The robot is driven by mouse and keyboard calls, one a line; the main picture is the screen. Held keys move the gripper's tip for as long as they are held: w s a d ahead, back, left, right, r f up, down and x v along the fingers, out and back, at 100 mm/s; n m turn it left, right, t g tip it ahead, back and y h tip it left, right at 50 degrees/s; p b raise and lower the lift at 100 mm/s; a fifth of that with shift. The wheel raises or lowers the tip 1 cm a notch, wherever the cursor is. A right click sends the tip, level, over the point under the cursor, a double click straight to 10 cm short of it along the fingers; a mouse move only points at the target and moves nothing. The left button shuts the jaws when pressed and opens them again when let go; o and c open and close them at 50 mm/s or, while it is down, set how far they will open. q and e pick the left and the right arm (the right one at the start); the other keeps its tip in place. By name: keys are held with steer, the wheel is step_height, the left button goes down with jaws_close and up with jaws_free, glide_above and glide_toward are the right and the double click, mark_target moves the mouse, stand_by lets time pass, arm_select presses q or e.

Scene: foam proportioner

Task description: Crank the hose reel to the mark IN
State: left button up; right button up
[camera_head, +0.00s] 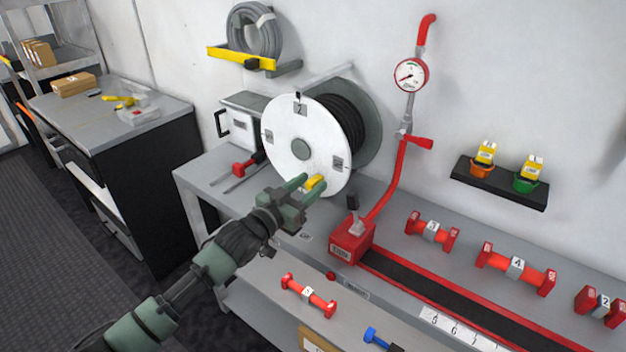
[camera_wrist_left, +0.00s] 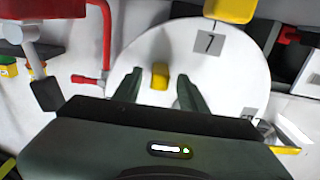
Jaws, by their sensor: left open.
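The hose reel has a white round face (camera_head: 290,150) with a grey hub and small grey labels near its rim. A dark hose (camera_head: 345,120) is wound behind the face. A small black pointer (camera_head: 298,96) sits at the top rim; the label under it is too small to read surely, and I cannot make out IN. A yellow crank knob (camera_head: 316,182) stands on the lower right of the face. My left gripper (camera_head: 306,186) is open at the knob. In the left wrist view the knob (camera_wrist_left: 160,76) lies between the spread fingertips, with gaps on both sides. My right gripper is not in view.
A red pipe (camera_head: 392,185) with a gauge (camera_head: 410,75) and valve lever rises right of the reel. A red box (camera_head: 352,242) with a black lever stands below. Red numbered fittings lie on the grey bench to the right. A white box (camera_head: 238,125) stands behind left.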

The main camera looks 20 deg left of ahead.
arm_select(q)
steer(key=shift+w+d+r, duration=0.1)
steer(key=shift+w+d, duration=0.2)
steer(key=shift+w, duration=0.35)
jaws_close()
stand_by(1.0)
